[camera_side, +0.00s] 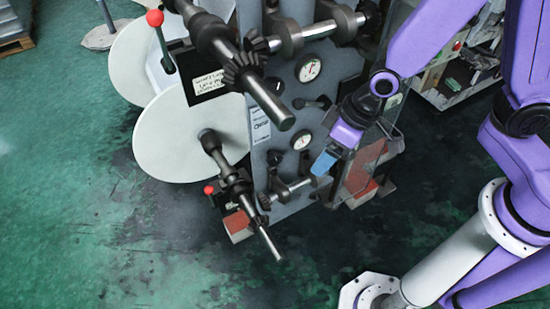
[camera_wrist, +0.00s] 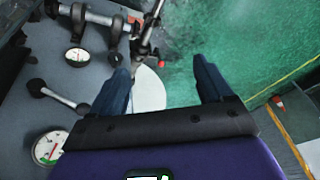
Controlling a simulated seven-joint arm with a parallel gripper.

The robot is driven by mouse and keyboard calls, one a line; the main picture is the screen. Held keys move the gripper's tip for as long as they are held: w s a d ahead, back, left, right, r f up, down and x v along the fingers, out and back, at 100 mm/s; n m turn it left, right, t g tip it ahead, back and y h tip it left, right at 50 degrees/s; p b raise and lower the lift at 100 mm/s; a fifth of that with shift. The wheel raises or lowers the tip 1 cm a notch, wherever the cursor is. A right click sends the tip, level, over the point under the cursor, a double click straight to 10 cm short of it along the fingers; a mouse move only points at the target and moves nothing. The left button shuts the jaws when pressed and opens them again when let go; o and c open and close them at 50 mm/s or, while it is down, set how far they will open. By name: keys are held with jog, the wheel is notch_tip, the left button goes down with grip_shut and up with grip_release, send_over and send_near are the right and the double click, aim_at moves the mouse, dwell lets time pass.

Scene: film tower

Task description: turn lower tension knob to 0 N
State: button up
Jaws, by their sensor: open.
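The lower dial gauge (camera_side: 302,141) is white and round on the grey tower panel; it also shows in the wrist view (camera_wrist: 77,55). A dark lever-like knob (camera_side: 275,158) sits left of and below this gauge. I take it for the lower tension knob, but its setting is too small to read. A small dark knob in the wrist view (camera_wrist: 116,57) seems to be the same one. My gripper (camera_side: 323,163) has blue fingers, right of and below the lower gauge. In the wrist view the fingers (camera_wrist: 163,85) are wide apart with nothing between them.
An upper gauge (camera_side: 308,68) and dark lever (camera_side: 312,103) sit higher on the panel. Dark rollers (camera_side: 262,95) stick out in front, with a lower shaft (camera_side: 265,235). A white disc (camera_side: 190,135) stands at left. The green floor (camera_side: 110,240) is clear at lower left.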

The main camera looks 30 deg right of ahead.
jog(key=w+a+f+m+t, duration=0.3)
jog(key=w+f+m, duration=0.1)
jog(key=w+f, duration=0.45)
jog(key=m+t+h, duration=0.3)
jog(key=t, duration=0.1)
send_near(276, 159)
jog(key=x, duration=1.1)
jog(key=shift+w+d+f, duration=0.1)
jog(key=shift+w+f, duration=0.05)
jog(key=shift+c, duration=0.3)
jog(key=c, duration=0.9)
